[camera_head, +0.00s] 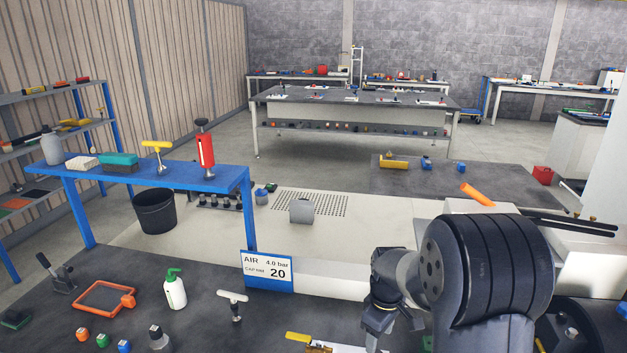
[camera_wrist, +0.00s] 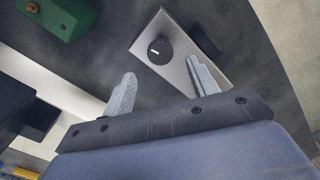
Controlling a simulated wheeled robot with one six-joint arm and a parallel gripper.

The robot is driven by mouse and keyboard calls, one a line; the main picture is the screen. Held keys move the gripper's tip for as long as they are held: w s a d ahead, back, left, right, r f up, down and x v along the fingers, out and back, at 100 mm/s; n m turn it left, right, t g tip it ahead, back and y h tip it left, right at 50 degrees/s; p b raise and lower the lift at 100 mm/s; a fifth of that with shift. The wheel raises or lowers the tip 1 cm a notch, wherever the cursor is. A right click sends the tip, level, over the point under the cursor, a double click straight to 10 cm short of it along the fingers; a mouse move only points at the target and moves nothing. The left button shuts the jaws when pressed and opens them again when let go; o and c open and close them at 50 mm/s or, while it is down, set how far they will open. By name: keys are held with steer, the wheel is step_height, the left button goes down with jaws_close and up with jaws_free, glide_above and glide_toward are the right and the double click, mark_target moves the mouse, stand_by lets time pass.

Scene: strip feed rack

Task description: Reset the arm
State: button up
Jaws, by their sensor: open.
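My gripper (camera_wrist: 161,68) is open in the wrist view, with its two grey fingers apart and nothing between them. Past the fingertips is a silver plate (camera_wrist: 180,85) with a black round knob (camera_wrist: 159,51). The plate is apart from the fingers as far as I can tell. In the head view my arm reaches over the dark bench at the lower right, and the wrist end (camera_head: 385,290) points down. The fingertips are partly cut off or hidden there.
The dark bench holds a spray bottle (camera_head: 175,289), an orange frame (camera_head: 104,298), a T-handled tool (camera_head: 233,303) and several small coloured blocks. A blue shelf (camera_head: 215,180) stands behind at left, with an AIR sign (camera_head: 267,271) near it. A green block (camera_wrist: 62,18) lies at the wrist view's upper left.

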mark_target(377, 351)
steer(key=shift+f+b, duration=0.9)
steer(key=shift+f, duration=0.9)
step_height(377, 351, up, 9)
steer(key=p, duration=0.7)
step_height(377, 351, down, 12)
steer(key=b, duration=0.9)
steer(key=shift+f, duration=0.15)
steer(key=shift+r+m, duration=0.25)
steer(key=shift+m, duration=0.05)
steer(key=m, duration=0.9)
steer(key=shift+p, duration=0.4)
steer(key=m, duration=0.4)
step_height(377, 351, up, 9)
steer(key=p, duration=0.6)
